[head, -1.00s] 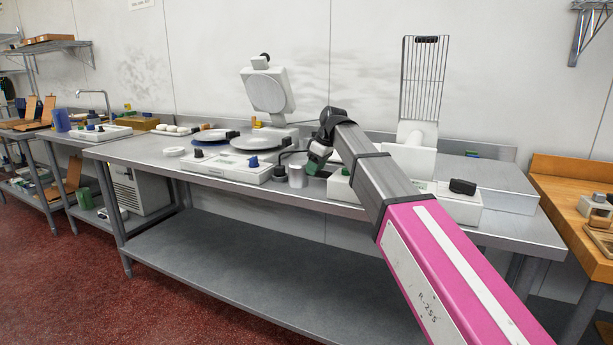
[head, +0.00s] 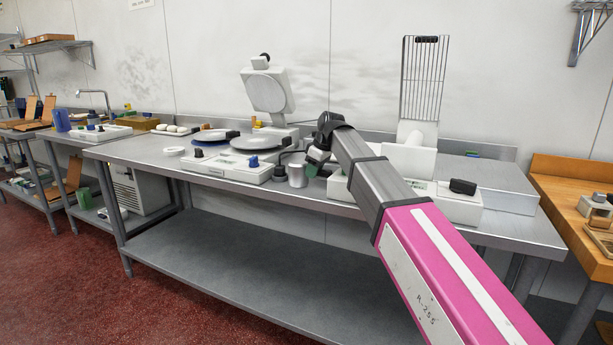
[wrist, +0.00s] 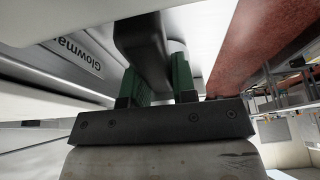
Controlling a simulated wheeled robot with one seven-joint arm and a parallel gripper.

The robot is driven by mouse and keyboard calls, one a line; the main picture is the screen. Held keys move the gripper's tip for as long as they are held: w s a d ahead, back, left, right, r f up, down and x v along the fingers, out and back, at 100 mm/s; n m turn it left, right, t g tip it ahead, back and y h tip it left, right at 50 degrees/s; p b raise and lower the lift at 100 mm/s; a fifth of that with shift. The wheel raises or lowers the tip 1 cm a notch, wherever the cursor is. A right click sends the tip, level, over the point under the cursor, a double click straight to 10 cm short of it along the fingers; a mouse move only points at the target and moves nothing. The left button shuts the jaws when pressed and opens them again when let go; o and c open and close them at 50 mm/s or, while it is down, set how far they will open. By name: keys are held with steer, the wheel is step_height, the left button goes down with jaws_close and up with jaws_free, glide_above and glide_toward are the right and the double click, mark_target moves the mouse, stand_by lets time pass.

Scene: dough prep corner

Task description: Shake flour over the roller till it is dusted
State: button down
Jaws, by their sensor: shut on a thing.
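My gripper (head: 314,167) is over the front of the middle bench. In the wrist view its green-padded fingers (wrist: 158,80) are shut on a dark, bar-like thing (wrist: 143,40); only part of this shows, and I cannot tell if it is a flour shaker. A metal canister (head: 298,176) stands just left of my gripper.
A white appliance with round plates (head: 225,170) stands left of the canister. The lower shelf (head: 250,235) is clear.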

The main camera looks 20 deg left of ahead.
steer(key=shift+r, duration=4.85)
steer(key=shift+w, duration=0.1)
